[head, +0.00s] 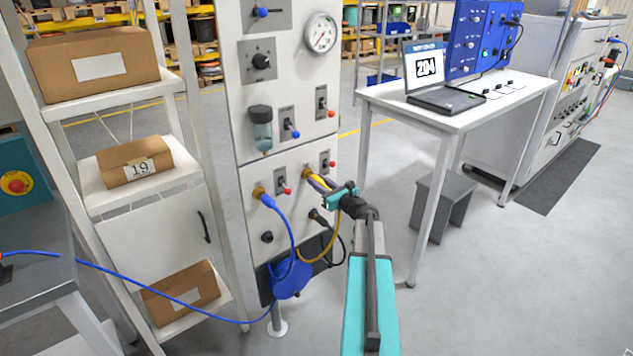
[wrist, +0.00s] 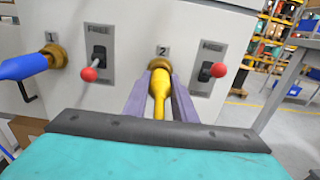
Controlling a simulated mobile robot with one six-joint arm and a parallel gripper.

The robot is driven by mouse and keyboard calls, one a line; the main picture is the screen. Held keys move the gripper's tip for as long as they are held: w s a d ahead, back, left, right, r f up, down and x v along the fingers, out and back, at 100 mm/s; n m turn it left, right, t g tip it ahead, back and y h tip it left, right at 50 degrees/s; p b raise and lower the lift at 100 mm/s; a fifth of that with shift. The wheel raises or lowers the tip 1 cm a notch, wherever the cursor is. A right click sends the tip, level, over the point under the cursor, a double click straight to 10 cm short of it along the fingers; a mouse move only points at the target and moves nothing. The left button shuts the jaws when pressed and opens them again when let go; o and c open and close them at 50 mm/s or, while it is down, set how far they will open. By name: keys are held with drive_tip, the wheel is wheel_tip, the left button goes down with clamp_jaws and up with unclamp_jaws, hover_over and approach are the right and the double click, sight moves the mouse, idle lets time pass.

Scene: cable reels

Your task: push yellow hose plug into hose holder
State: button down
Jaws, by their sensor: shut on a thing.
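The yellow hose plug (wrist: 159,96) is between the two purple-grey fingers of my gripper (wrist: 160,80), which are shut on it. Its front end meets the brass hose holder (wrist: 159,65) marked 2 on the white panel, and the two are in line. How deep the plug sits in the holder cannot be told. In the head view my gripper (head: 317,182) is at the panel front, right at the brass holder (head: 307,173), and the yellow plug (head: 319,180) is partly hidden by the fingers. Its yellow hose (head: 322,260) hangs below in a loop.
A blue plug (wrist: 22,66) sits in the brass holder marked 1 on the left. Red-knobbed levers (wrist: 219,70) flank holder 2. A black plug (head: 316,215) with a dark cable is below. A shelf with boxes (head: 100,63) stands left, a white table (head: 460,110) right.

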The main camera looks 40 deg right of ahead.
sight(325, 186)
drive_tip(key=shift+s+a, duration=0.2)
drive_tip(key=shift+s, duration=2)
idle(0.8)
drive_tip(key=shift+s+a+b, duration=0.2)
drive_tip(key=shift+s+b, duration=0.3)
drive_tip(key=shift+s, duration=2.4)
drive_tip(key=w+a+r+n+g+y+p, duration=0.1)
drive_tip(key=w+a+r+n+y+p, duration=0.25)
drive_tip(key=a, duration=0.95)
drive_tip(key=w+a+r+n+g+y+p, duration=0.25)
drive_tip(key=a+y, duration=0.25)
drive_tip(key=a, duration=0.8)
drive_tip(key=w+a+r+n+y+p, duration=0.2)
drive_tip(key=w+a+r+y, duration=0.15)
drive_tip(key=a, duration=0.95)
drive_tip(key=s+a+r+n+g+y+p, duration=0.1)
drive_tip(key=a+n+g+y, duration=0.1)
drive_tip(key=a, duration=0.5)
drive_tip(key=s+a+n+g+y+p, duration=0.1)
drive_tip(key=s+a+g+y, duration=0.1)
drive_tip(key=a, duration=0.5)
drive_tip(key=shift+r+n, duration=0.4)
